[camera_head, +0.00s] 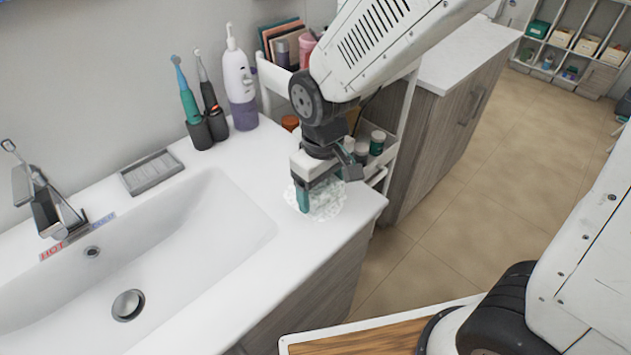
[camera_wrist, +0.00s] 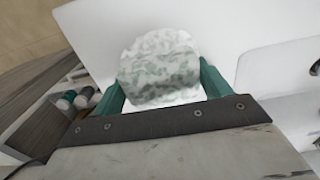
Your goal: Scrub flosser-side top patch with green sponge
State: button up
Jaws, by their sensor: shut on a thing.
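My gripper (camera_head: 319,190) points down at the right end of the white sink counter. Its teal fingers stand either side of a rounded, mottled green-and-white thing (camera_wrist: 160,68) in the wrist view, which looks like the green sponge covered in pale foam. A whitish speckled patch (camera_head: 329,204) shows around the fingers on the counter top near its corner. I cannot tell the patch from foam there, and the sponge is mostly hidden by the gripper in the head view. The white and purple flosser (camera_head: 240,85) stands upright at the back, left of my gripper.
Two electric toothbrushes (camera_head: 187,98) stand in dark holders beside the flosser. A grey soap dish (camera_head: 151,172), the basin (camera_head: 185,240) and a faucet (camera_head: 45,195) lie to the left. A white cart (camera_head: 272,74) with jars stands close behind my gripper. The counter between basin and gripper is clear.

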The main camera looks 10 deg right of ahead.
jog(key=shift+s+d+f, duration=0.1)
jog(key=shift+s+d, duration=0.35)
jog(key=shift+s, duration=0.15)
jog(key=shift+s+d, duration=0.4)
jog(key=shift+s, duration=0.2)
jog(key=shift+w+a, duration=0.8)
jog(key=shift+w, duration=0.4)
jog(key=shift+w+a, duration=0.85)
jog(key=shift+w, duration=0.35)
jog(key=shift+w+a, duration=0.8)
jog(key=shift+w, duration=0.4)
notch_tip(320, 180, up, 7)
